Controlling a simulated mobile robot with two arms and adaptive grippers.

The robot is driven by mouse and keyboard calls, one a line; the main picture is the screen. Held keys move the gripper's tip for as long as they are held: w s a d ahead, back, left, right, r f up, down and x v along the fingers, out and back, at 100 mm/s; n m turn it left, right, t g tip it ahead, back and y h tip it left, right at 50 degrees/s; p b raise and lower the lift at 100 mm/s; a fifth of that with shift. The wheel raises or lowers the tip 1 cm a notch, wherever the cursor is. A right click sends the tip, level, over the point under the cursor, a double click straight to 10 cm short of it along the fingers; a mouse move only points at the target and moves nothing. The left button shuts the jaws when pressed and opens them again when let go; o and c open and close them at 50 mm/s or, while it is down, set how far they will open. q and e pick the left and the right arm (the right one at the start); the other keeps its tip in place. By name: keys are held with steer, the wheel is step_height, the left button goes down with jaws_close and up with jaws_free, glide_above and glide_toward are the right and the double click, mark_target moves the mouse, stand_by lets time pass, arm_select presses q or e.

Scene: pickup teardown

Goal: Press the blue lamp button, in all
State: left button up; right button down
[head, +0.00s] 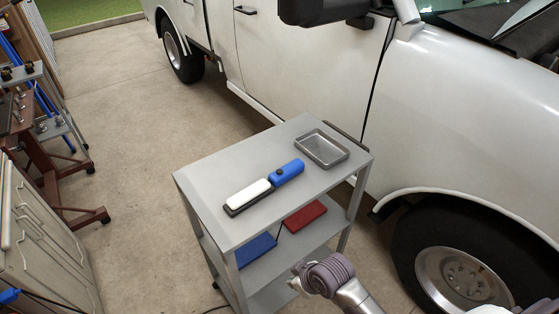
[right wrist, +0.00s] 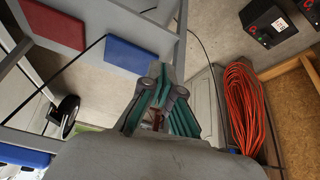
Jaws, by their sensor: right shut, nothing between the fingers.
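A work lamp lies on the cart's top, with a white light bar (head: 248,194) on a dark base and a blue body (head: 287,173). A small dark button (head: 280,171) shows on the blue body. My right arm enters the head view from the bottom, in front of the cart, apart from the lamp. My right gripper (right wrist: 158,102) is shut and empty in the right wrist view. The lamp cannot be made out for certain there. My left gripper is in neither view.
The grey cart (head: 222,225) carries a metal tray (head: 322,150) on top, with a red box (head: 305,216) and a blue box (head: 256,249) below. A white pickup (head: 300,60) stands behind and right. An orange cable coil (right wrist: 245,100) shows in the right wrist view.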

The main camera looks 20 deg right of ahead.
steer(key=w+a+r+n+p, duration=0.1)
steer(key=w+a+r+n, duration=0.15)
steer(key=r, duration=0.55)
step_height(320, 180, up, 18)
steer(key=n+t+y+p, duration=0.1)
steer(key=n+t+y, duration=0.15)
steer(key=n, duration=0.45)
glide_above(281, 172)
steer(key=shift+f+m+t, duration=0.15)
steer(key=shift+m+t, duration=0.1)
steer(key=shift+f, duration=0.15)
step_height(281, 172, down, 7)
steer(key=b, duration=0.6)
steer(key=shift+f+b, duration=0.35)
steer(key=shift+f, duration=0.4)
